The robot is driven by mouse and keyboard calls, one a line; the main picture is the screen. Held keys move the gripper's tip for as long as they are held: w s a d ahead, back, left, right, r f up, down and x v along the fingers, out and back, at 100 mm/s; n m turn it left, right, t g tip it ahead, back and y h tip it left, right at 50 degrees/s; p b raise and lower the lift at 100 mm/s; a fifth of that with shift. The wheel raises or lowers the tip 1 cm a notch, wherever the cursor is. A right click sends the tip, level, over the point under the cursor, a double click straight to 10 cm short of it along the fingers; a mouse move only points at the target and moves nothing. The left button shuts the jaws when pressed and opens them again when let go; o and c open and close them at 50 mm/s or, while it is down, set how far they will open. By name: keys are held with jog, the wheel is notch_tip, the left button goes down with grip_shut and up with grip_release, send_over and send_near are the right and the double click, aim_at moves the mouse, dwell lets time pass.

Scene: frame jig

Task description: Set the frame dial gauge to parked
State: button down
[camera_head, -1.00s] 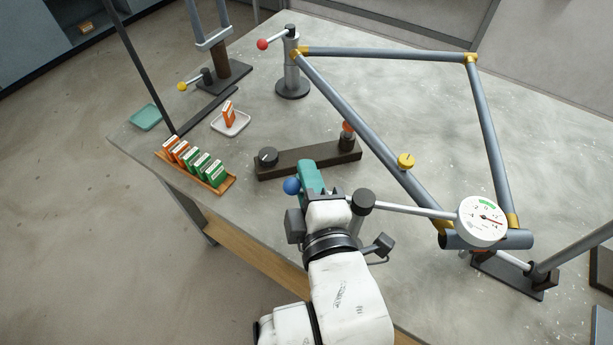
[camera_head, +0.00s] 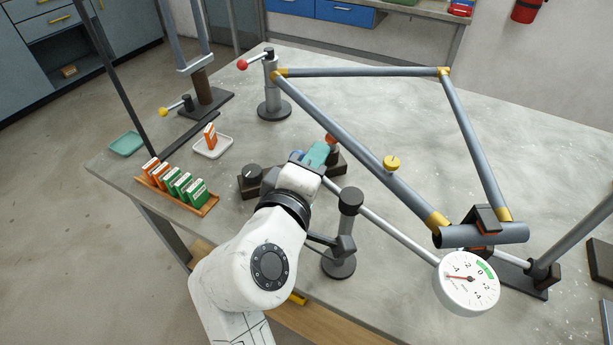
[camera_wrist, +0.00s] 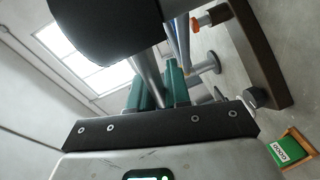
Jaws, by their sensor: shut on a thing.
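The dial gauge (camera_head: 467,283) is a round white face with a green band and a red needle pointing left. It sits on the end of a grey rod (camera_head: 395,237) that pivots on a dark post (camera_head: 338,262). The gauge is in front of the dark tube at the frame's lower corner, apart from it in the picture. My gripper (camera_head: 318,154) has teal fingers, which also show in the wrist view (camera_wrist: 158,90). The knob is mostly hidden by my gripper and wrist.
The grey tube frame (camera_head: 350,135) with brass-coloured joints fills the table's middle. A black clamp (camera_head: 487,219) is on the lower tube. A dark bar with a black knob (camera_head: 250,174) is beside my wrist. A tray of boxes (camera_head: 208,207) stands left.

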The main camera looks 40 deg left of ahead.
jog(key=shift+w+a+r+m+t+h+b, duration=0.15)
jog(key=shift+w+m+t+h+b, duration=0.45)
jog(key=shift+m+h, duration=0.7)
jog(key=shift+w+h, duration=0.25)
jog(key=shift+h, duration=0.05)
jog(key=c, duration=1.5)
grip_release()
jog(key=o, duration=0.3)
jog(key=shift+a, duration=0.1)
jog(key=shift+o, duration=0.2)
jog(key=v, duration=1)
jog(key=shift+s, duration=0.4)
